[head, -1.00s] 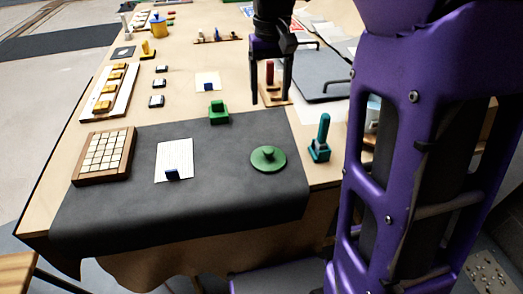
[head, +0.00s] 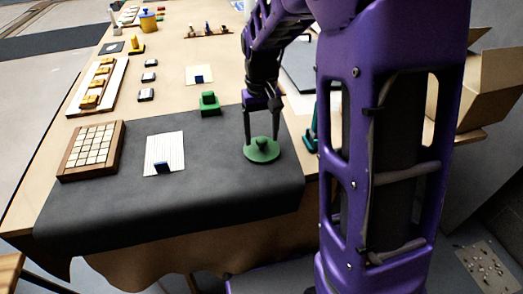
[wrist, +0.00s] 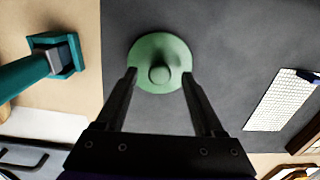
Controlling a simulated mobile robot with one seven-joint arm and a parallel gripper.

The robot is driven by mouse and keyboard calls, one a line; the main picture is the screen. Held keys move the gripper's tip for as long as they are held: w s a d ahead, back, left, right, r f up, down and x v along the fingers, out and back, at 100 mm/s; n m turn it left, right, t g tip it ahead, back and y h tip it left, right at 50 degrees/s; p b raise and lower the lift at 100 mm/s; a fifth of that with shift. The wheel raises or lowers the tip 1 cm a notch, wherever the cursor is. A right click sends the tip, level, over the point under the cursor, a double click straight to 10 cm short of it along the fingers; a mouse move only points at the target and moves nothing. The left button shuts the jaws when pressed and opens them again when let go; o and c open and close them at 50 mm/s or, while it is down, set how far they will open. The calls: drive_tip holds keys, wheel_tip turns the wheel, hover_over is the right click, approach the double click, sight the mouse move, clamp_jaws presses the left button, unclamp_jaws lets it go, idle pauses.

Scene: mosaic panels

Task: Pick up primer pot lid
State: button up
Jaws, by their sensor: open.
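The primer pot lid is a round green disc with a small knob on top (head: 264,153). It lies on the dark grey mat near the mat's right side. In the wrist view the lid (wrist: 173,50) is ahead of my fingers, its knob roughly centred between their lines. My gripper (head: 262,142) is open and empty, with its fingers pointing down over the lid. In the wrist view the fingertips (wrist: 159,75) reach either side of the lid's near part. I cannot tell whether they touch it.
A teal tool (wrist: 48,65) stands just right of the mat, partly hidden by my arm in the head view. A green block (head: 209,104) sits at the mat's back edge. A white sheet (head: 164,150) and a tiled wooden tray (head: 117,160) are to the left. The front mat is clear.

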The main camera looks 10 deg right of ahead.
drive_tip(key=shift+f, duration=0.4)
drive_tip(key=shift+c, duration=0.2)
clamp_jaws()
